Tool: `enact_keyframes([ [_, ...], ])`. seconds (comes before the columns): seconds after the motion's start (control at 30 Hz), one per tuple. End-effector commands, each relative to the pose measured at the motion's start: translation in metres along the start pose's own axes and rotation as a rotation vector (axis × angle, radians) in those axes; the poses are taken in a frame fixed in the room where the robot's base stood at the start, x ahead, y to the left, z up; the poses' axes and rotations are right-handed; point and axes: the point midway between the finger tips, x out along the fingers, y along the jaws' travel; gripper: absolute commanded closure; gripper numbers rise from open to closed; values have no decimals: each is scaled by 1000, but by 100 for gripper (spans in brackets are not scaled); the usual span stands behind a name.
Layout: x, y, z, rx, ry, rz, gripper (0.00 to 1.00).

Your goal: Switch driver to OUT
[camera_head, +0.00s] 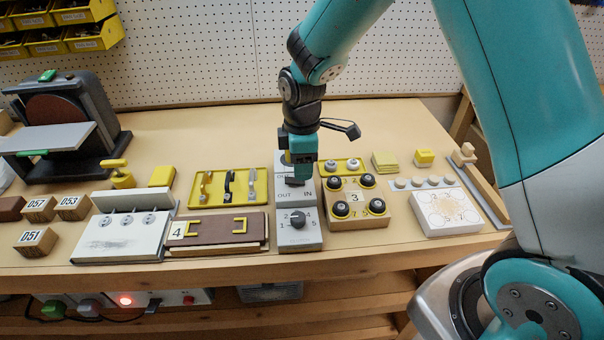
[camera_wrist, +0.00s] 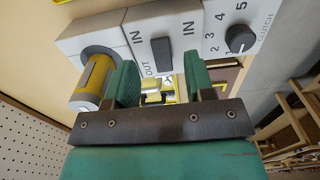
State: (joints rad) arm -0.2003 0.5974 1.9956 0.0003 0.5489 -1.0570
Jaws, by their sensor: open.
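The grey driver panel (camera_head: 298,213) stands on the bench with OUT lettered on its left and IN on its right. Its dark switch (camera_wrist: 161,52) shows in the wrist view, in the middle block between the lettering; I cannot tell its setting. My gripper (camera_head: 299,181) hangs over the panel in the head view and hides part of the switch. In the wrist view my gripper (camera_wrist: 160,78) is open and empty. Its two green fingers stand apart, with the switch just beyond the gap. I cannot tell whether either finger touches the panel.
A numbered clutch dial (camera_wrist: 239,39) is on the panel's near block. A yellow and silver cylinder (camera_wrist: 93,84) sits at the opposite end. Left is a yellow tray (camera_head: 258,185) with handles; right, a box with black knobs (camera_head: 340,209) stands close.

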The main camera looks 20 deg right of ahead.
Motion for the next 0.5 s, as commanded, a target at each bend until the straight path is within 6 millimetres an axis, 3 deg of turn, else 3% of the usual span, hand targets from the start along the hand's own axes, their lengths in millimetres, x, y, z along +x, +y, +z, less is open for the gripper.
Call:
enact_keyframes([
  [0.2, 30, 0, 0, 0, -1, -2, 51],
  [0.5, 37, 0, 0, 0, 0, 0, 51],
])
